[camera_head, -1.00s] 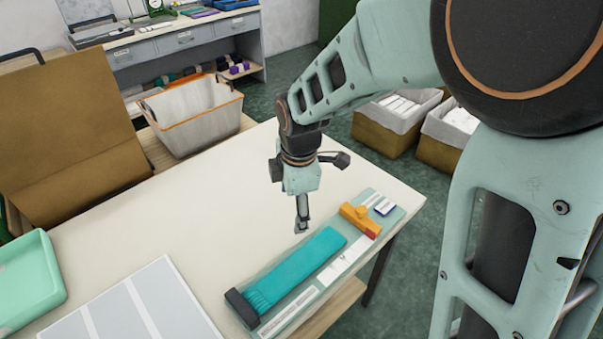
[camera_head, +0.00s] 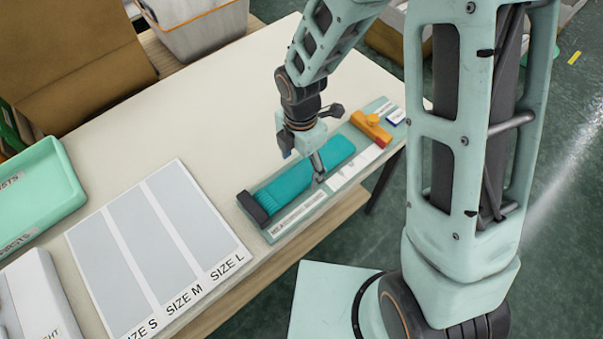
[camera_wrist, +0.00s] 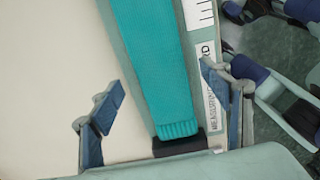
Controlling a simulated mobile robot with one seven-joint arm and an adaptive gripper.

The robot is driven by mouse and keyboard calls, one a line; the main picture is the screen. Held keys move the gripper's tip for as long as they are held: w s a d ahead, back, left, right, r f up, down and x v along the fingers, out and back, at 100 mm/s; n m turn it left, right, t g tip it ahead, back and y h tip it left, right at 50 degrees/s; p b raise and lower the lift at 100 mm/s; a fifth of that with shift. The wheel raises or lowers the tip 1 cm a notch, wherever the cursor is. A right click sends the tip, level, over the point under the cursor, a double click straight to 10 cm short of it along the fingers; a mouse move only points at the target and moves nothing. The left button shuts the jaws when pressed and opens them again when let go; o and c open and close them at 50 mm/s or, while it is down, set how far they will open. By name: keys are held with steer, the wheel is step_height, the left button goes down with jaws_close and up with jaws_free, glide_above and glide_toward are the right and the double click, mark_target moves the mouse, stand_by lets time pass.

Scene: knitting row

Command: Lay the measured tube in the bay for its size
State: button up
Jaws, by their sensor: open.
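The teal knitted tube (camera_head: 303,177) lies flat on the measuring board (camera_head: 283,221), its near end against the dark end stop (camera_head: 252,208). An orange slider (camera_head: 371,127) sits on the board beyond the tube's far end. My gripper (camera_head: 318,165) is over the tube. In the wrist view my gripper (camera_wrist: 160,110) is open, its fingers on either side of the tube (camera_wrist: 155,70) near the dark stop (camera_wrist: 180,144), holding nothing. The bay mat (camera_head: 195,273) has three empty grey bays marked SIZE S (camera_head: 114,284), SIZE M (camera_head: 151,250) and SIZE L (camera_head: 188,217).
A mint tray (camera_head: 38,195) stands on the table's left side. A white device (camera_head: 38,300) is at the near left. The table (camera_head: 190,115) is clear behind the mat and board. A cardboard-brown panel (camera_head: 70,60) stands at the back left.

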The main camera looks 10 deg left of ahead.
mark_target(306, 172)
steer(key=shift+f, duration=1.45)
steer(key=shift+r, duration=0.1)
steer(key=c, duration=1.1)
